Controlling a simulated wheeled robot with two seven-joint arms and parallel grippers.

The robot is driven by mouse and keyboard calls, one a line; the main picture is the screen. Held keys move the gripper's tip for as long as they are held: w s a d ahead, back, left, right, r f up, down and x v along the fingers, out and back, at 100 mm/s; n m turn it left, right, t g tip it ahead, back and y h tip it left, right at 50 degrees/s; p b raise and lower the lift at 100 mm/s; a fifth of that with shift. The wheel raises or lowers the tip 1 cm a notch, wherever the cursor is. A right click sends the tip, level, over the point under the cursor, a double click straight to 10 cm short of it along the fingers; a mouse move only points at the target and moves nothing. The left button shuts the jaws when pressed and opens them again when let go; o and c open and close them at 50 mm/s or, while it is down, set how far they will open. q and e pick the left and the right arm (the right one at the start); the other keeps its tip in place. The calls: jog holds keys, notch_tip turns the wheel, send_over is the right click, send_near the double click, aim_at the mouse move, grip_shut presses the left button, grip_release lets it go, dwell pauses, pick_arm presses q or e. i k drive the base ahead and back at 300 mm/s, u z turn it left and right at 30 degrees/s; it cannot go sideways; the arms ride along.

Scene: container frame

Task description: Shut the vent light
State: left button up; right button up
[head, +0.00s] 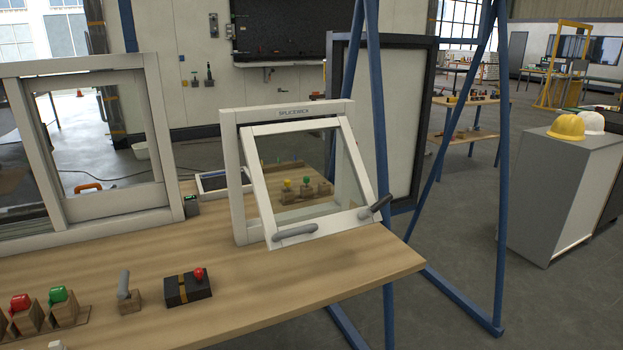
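The vent light stands on the wooden bench as a white outer frame (240,190) with lettering along its top. Its white-edged glass sash (258,200) is tilted open, with its lower edge swung out towards me, apart from the frame. A light grey handle (294,233) lies nearly level at the sash's lower left. A darker handle (375,207) at the lower right points up to the right. Neither of my grippers is in view.
The wooden bench (330,268) has bare room before the sash. A black box with a red knob (187,289), a block with a grey lever (127,295) and red and green knobs (57,296) stand front left. A larger white window (158,140) stands left; blue posts (378,130) rise behind.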

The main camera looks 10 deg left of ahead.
aim_at(321, 227)
jog(key=u, duration=0.8)
jog(key=i, duration=0.4)
jog(key=z, duration=0.85)
